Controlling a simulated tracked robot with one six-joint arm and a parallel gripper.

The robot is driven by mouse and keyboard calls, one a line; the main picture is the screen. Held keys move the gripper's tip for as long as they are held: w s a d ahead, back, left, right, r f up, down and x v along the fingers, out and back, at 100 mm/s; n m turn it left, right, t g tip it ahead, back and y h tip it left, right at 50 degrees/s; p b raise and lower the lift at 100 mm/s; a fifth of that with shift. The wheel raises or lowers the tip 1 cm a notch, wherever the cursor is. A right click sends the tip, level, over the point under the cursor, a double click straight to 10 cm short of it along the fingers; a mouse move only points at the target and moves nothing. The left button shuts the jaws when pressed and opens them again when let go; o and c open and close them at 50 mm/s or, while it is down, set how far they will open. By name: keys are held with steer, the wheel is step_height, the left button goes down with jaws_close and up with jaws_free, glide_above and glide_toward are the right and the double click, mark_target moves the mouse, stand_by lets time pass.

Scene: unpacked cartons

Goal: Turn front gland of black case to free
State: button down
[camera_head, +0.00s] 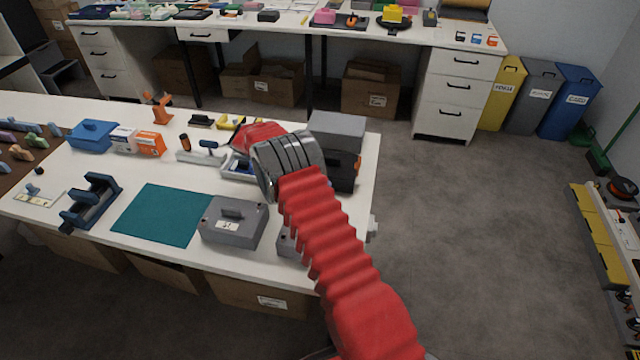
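A dark, nearly black case (345,181) sits near the right end of the white table, partly behind my arm. An orange part shows at its right edge, and a grey box (337,128) is just above it in the picture. I cannot make out the front gland of the case; my arm covers the case's left side. My red sleeved arm reaches up over the table to a grey ringed joint and a red link beyond it. My gripper's fingers do not show.
A grey lidded box (233,234) stands beside a teal mat (150,216) at the table's front (290,268). Another grey box (287,243) is partly under my arm in the picture. A blue stand (91,203) is left. Open floor (440,230) lies to the right.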

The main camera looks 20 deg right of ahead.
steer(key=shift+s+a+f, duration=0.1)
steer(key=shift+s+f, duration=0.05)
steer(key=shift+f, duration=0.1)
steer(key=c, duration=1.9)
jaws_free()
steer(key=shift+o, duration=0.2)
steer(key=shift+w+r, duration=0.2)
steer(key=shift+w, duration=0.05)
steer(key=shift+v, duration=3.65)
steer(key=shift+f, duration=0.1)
